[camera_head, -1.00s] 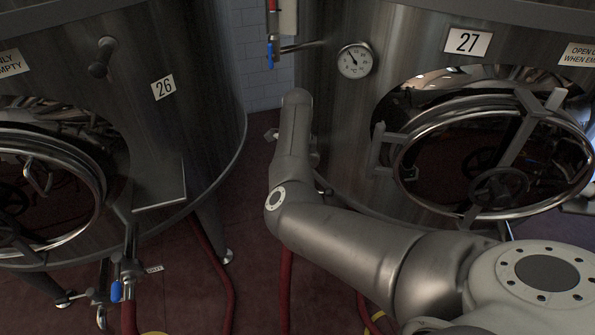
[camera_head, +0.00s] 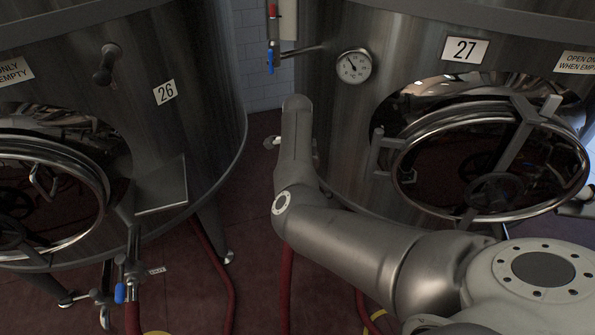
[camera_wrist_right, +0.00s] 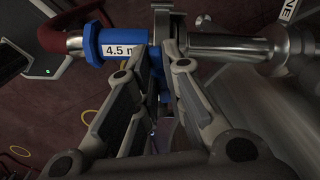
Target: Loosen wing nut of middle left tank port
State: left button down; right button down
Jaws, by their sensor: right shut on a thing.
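In the right wrist view a steel pipe port (camera_wrist_right: 225,47) comes in from the right. It meets a blue hose fitting (camera_wrist_right: 105,46) labelled "4.5 m" at a steel clamp (camera_wrist_right: 167,22). My right gripper (camera_wrist_right: 158,70) is just below the clamp, its fingers shut on the wing nut there, which they mostly hide. In the head view my right arm hides its own gripper and this port. My left gripper is in neither current view.
Tank 26 (camera_head: 205,120) stands at left and tank 27 (camera_head: 345,110) at right, with a narrow floor gap between. A red hose (camera_head: 222,270) runs along the floor. Tank 27's round hatch (camera_head: 400,160) and dial gauge (camera_head: 353,66) are near my right arm.

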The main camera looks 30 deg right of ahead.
jog(key=n+p, duration=0.3)
jog(key=shift+s+r+n, duration=0.1)
jog(key=shift+r+n, duration=0.15)
jog(key=shift+n, duration=0.05)
jog(key=n+p, duration=0.3)
jog(key=shift+s+n, duration=0.1)
jog(key=shift+n, duration=0.2)
jog(key=n+p, duration=0.2)
jog(key=n, duration=0.1)
jog(key=shift+f+n, duration=0.1)
jog(key=shift+n, duration=0.3)
jog(key=n+p, duration=0.1)
jog(key=n, duration=0.3)
jog(key=shift+s+d+p, duration=0.1)
jog(key=shift+s+p, duration=0.05)
jog(key=shift+p, duration=0.25)
jog(key=n+p, duration=0.1)
jog(key=n, duration=0.4)
jog(key=shift+d, duration=0.1)
jog(key=n, duration=0.5)
jog(key=shift+d+f+p, duration=0.1)
jog(key=shift+p, duration=0.25)
jog(key=n, duration=0.4)
jog(key=shift+d+n, duration=0.15)
jog(key=shift+n, duration=1.85)
